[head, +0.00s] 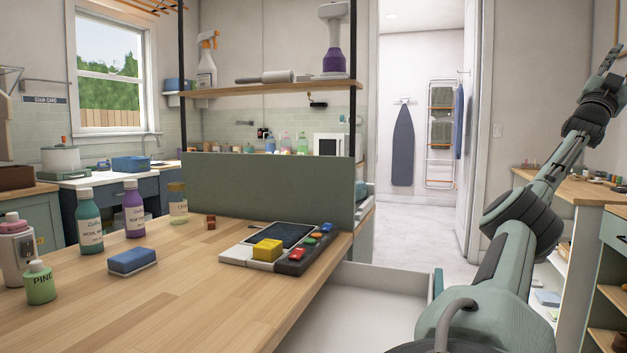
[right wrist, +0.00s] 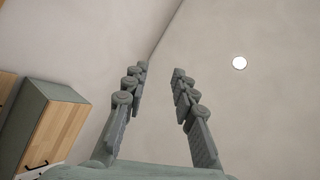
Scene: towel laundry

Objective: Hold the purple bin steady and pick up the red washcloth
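Neither a purple bin nor a red washcloth shows in either view. My right arm comes up from the bottom right of the head view, and its gripper (head: 606,68) is raised high near the right edge, pointing up. In the right wrist view, the right gripper's two fingers (right wrist: 158,75) are apart with nothing between them; behind them are bare wall and ceiling. My left gripper is not in the head view.
A wooden counter (head: 200,290) fills the lower left, with several bottles, a blue sponge (head: 132,261) and a tablet-like device (head: 282,235). A white open drawer (head: 375,295) sits beside it. Shelves (head: 575,190) stand at right. The doorway floor (head: 415,235) is clear.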

